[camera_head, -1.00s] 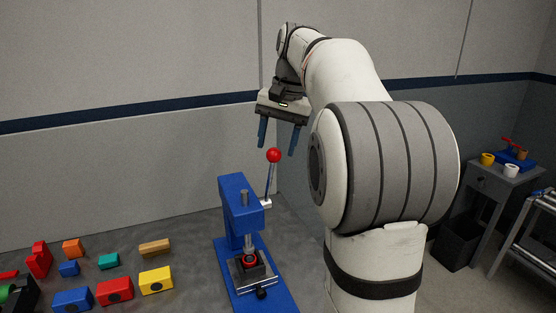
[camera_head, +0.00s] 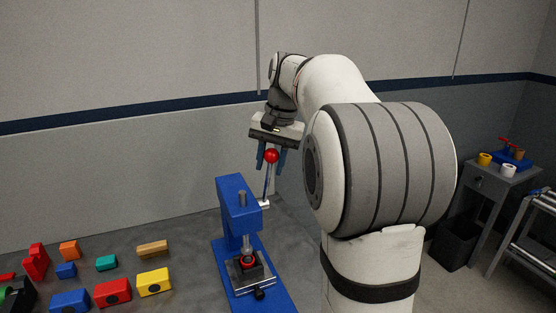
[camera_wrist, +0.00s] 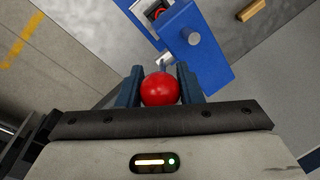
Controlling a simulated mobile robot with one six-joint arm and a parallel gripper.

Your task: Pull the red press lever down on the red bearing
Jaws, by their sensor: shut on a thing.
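The blue arbor press (camera_head: 238,208) stands on the grey table. Its lever (camera_head: 267,182) points up and ends in a red ball knob (camera_head: 271,156). My gripper (camera_head: 271,158) points down at the knob. In the wrist view, my gripper (camera_wrist: 160,90) has its two blue fingers shut on the red knob (camera_wrist: 160,89), one on each side. The red bearing (camera_head: 248,261) sits in a dark holder under the press ram (camera_head: 246,243). The bearing also shows partly in the wrist view (camera_wrist: 158,14), at the top edge.
Several coloured blocks, among them a yellow one (camera_head: 154,282) and a wooden one (camera_head: 152,248), lie on the table left of the press. A grey side table (camera_head: 492,180) with cups stands at the right. The wall is behind the press.

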